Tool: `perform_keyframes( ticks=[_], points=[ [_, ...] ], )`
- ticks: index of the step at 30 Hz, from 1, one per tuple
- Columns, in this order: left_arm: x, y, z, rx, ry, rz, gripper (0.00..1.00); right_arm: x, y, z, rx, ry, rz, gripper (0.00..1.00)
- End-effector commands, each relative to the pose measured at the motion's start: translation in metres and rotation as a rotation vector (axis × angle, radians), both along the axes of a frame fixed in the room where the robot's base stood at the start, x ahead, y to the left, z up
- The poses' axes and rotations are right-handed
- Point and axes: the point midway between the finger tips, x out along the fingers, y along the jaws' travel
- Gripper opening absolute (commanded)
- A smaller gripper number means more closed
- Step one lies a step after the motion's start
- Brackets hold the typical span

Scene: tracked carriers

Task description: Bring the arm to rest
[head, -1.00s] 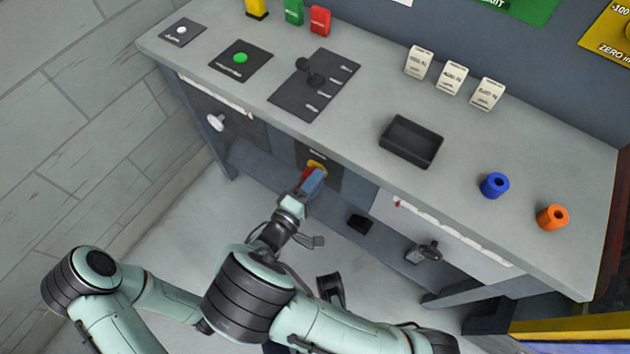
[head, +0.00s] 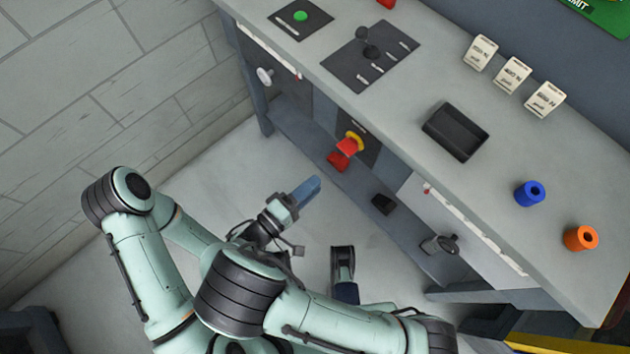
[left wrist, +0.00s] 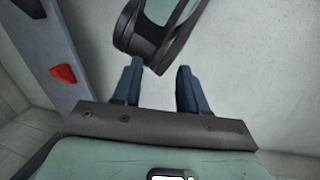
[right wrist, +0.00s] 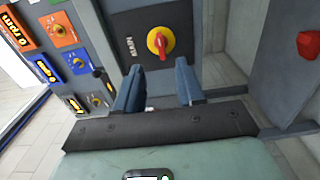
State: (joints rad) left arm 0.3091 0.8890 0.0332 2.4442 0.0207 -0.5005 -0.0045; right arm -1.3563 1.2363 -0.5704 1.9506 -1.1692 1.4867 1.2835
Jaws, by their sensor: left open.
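My right gripper (head: 307,190) is in front of the bench in the head view, apart from the bench front. Its fingers also show in the right wrist view (right wrist: 158,88), spread with nothing between them. Beyond them is a red handle on a yellow disc, the main switch (right wrist: 160,43); the switch also shows in the head view (head: 349,144). My left gripper (left wrist: 158,85) is open and empty in the left wrist view, with a dark and pale green part just beyond its fingertips. In the head view my right arm covers much of the left hand.
The grey bench (head: 405,85) carries a black tray (head: 455,131), white cards, a blue cylinder (head: 530,193), an orange cylinder (head: 581,238) and a lever panel (head: 370,56). A red item (head: 337,161) and a black block (head: 383,204) are low under it. A block wall stands left.

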Motion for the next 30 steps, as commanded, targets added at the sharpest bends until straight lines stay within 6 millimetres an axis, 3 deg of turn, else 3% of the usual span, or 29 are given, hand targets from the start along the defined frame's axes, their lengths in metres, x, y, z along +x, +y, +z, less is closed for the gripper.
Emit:
perform_keyframes(
  ticks=[14,17,20,23,25,27,30],
  points=[
    [0.000,0.000,0.000,0.000,0.000,0.000,0.43,0.000,-0.001,-0.001,0.001,0.004,-0.003,0.38],
    [-0.001,0.000,0.005,-0.002,0.001,-0.001,0.43,-0.002,-0.015,-0.010,0.011,0.065,-0.042,0.38],
    [-0.004,-0.001,0.017,-0.005,0.010,-0.004,0.43,-0.013,-0.048,-0.035,0.055,0.235,-0.147,0.38],
    [-0.009,-0.003,0.034,-0.011,0.024,-0.010,0.43,-0.047,-0.093,-0.073,0.164,0.500,-0.314,0.38],
    [-0.014,-0.005,0.047,-0.016,0.037,-0.015,0.43,-0.083,-0.117,-0.099,0.291,0.701,-0.440,0.38],
    [-0.018,-0.006,0.059,-0.021,0.051,-0.020,0.43,-0.122,-0.129,-0.119,0.445,0.867,-0.550,0.38],
    [-0.023,-0.008,0.076,-0.027,0.071,-0.027,0.43,-0.170,-0.128,-0.135,0.702,1.039,-0.680,0.38]
  ],
)
